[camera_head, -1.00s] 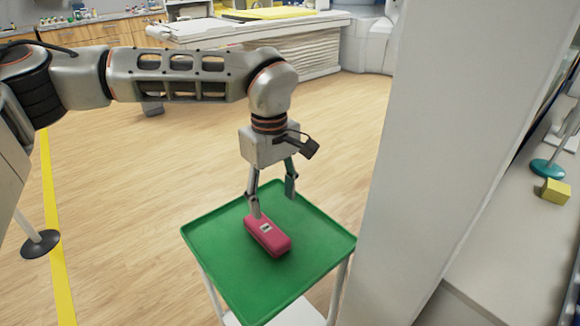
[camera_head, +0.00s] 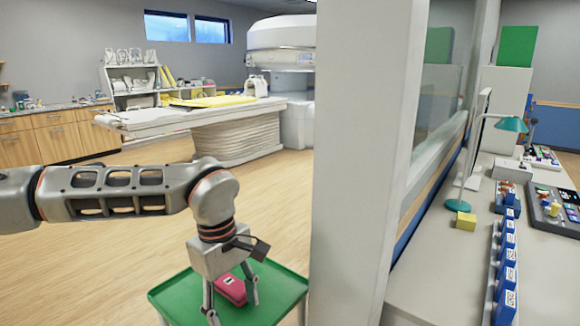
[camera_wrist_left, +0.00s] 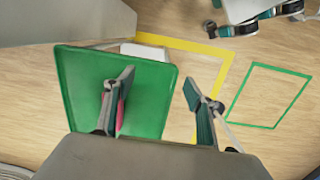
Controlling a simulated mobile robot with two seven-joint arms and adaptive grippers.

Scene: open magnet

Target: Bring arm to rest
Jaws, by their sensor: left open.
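My left arm comes in from the left in the head view, and its gripper (camera_head: 232,303) points down over the green tray table (camera_head: 178,299). The gripper is open, with its two fingers apart. A pink case (camera_head: 231,289) lies on the tray and shows between and behind the fingers. In the left wrist view the open fingers (camera_wrist_left: 158,86) are over and beside the green tray (camera_wrist_left: 85,85). Only a pink sliver of the case (camera_wrist_left: 121,110) shows there, mostly hidden by one finger. My right gripper is not in view.
A white pillar (camera_head: 362,160) stands just right of the tray. Beyond it a counter (camera_head: 440,265) holds a teal lamp (camera_head: 512,124), a yellow block (camera_head: 466,221) and blue boxes (camera_head: 507,255). A scanner bed (camera_head: 205,118) stands at the back. Wood floor (camera_head: 270,195) lies open between.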

